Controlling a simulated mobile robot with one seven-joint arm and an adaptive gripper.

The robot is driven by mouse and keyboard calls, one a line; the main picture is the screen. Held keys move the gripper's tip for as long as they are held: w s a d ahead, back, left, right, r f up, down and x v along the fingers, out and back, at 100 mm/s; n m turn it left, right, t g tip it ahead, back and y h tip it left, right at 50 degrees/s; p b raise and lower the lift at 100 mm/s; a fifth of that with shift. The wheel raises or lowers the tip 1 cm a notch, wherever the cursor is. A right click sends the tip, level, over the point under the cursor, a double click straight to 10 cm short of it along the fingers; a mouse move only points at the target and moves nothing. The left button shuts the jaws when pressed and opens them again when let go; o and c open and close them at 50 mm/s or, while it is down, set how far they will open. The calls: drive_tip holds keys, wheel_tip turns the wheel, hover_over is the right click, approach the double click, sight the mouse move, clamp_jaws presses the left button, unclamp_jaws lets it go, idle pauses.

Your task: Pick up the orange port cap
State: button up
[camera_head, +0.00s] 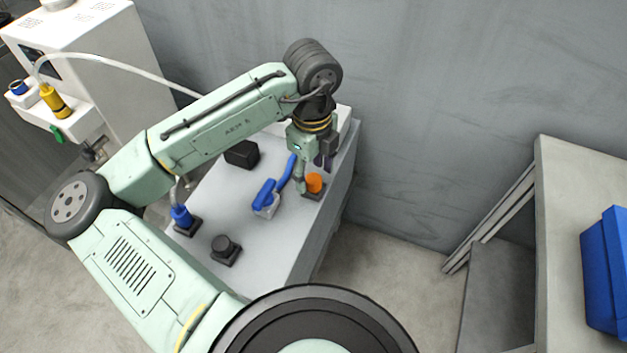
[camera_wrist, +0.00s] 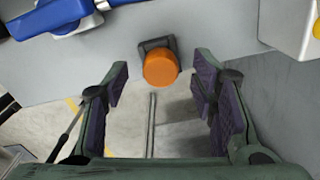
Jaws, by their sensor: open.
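The orange port cap (camera_head: 314,183) sits on a dark square base (camera_head: 312,195) near the right edge of the grey table in the head view. In the wrist view the orange port cap (camera_wrist: 160,69) shows its round top, with the dark base (camera_wrist: 152,45) partly behind it. My gripper (camera_head: 311,172) is above and close beside the cap. In the wrist view my gripper (camera_wrist: 160,88) is open and empty, its two padded fingers apart on either side of the picture. The cap lies between their lines, just beyond the tips. Whether a finger touches it cannot be told.
A blue-handled brush-like tool (camera_head: 267,197) lies left of the cap. A black block (camera_head: 242,154), a black round cap on a base (camera_head: 226,249) and a blue fitting (camera_head: 181,216) stand on the table (camera_head: 265,240). A grey wall rises behind.

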drive_tip(key=shift+f, duration=1.15)
drive_tip(key=c, duration=1)
drive_tip(key=shift+r, duration=0.1)
